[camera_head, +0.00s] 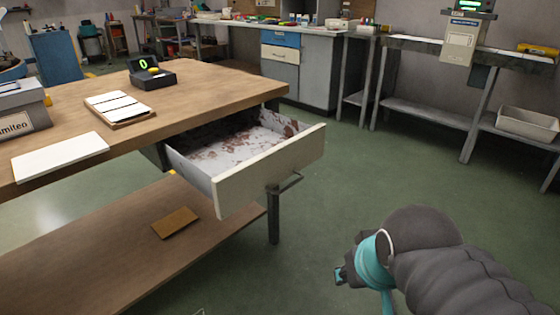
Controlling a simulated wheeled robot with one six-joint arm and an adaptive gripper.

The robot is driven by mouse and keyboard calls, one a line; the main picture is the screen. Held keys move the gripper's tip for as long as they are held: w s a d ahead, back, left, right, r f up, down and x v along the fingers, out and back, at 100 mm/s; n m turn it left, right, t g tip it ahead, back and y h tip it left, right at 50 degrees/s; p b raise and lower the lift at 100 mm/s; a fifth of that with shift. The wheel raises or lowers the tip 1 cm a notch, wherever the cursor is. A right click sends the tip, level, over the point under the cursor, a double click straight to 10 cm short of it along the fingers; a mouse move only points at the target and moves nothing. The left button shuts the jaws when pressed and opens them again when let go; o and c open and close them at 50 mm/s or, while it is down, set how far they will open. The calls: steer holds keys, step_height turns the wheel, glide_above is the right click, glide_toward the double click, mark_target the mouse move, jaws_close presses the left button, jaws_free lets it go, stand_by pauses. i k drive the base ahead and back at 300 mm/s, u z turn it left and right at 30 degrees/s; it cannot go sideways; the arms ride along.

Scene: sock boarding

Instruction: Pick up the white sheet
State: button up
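A flat white sheet (60,157) lies near the front edge of the wooden table (200,97) at the left. A second white item, a pad or board with dark lines (119,107), lies farther back on the same table. My gripper (341,275) is at the lower right, over the green floor, well to the right of the table and apart from the sheet. Its fingers are small and partly hidden by my arm, so I cannot tell whether they are open or shut.
An open drawer (268,172) sticks out under the table's right end, between my gripper and the sheet. A black device with a green display (151,76) and a grey box (22,108) stand on the table. A brown piece (175,222) lies on the lower shelf. The central floor is clear.

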mark_target(33, 166)
steer(key=u, duration=1.6)
steer(key=k, duration=0.65)
steer(key=z, duration=0.7)
steer(key=i, duration=1.15)
steer(key=u, duration=0.55)
